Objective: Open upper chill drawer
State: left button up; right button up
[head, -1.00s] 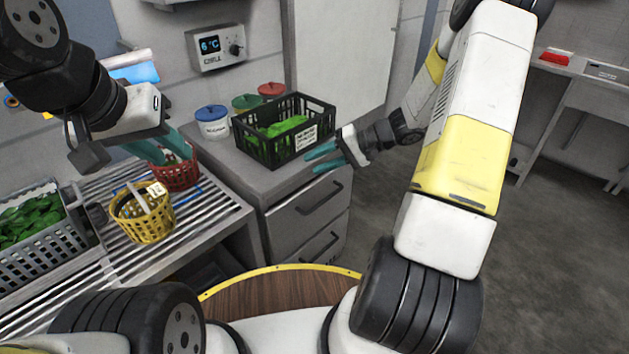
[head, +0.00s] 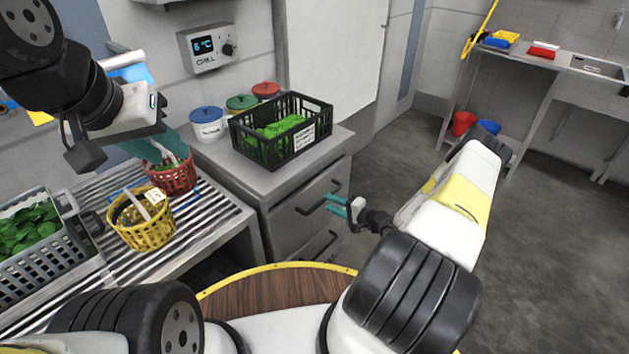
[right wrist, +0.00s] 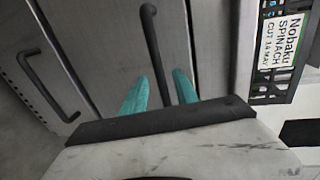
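The upper chill drawer (head: 292,216) is the upper grey front of the counter unit and looks closed. Its dark bar handle (head: 318,198) also shows in the right wrist view (right wrist: 152,45). My right gripper (head: 337,204) is in front of this drawer, near the handle's right end. In the right wrist view its teal fingers (right wrist: 160,88) are apart, with the handle running between them; I cannot tell whether they touch it. My left gripper (head: 165,147) is at the red basket (head: 172,178) on the ribbed rack; its finger gap is unclear.
The lower drawer (head: 300,255) is beneath, its handle (right wrist: 45,85) left in the wrist view. A black crate of greens (head: 262,148) and lidded tubs (head: 208,122) stand on top. A yellow basket (head: 140,230) and grey crate (head: 40,260) are at left. Floor at right is clear.

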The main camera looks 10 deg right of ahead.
aim_at(325, 200)
jog(key=shift+x, duration=2.1)
grip_shut()
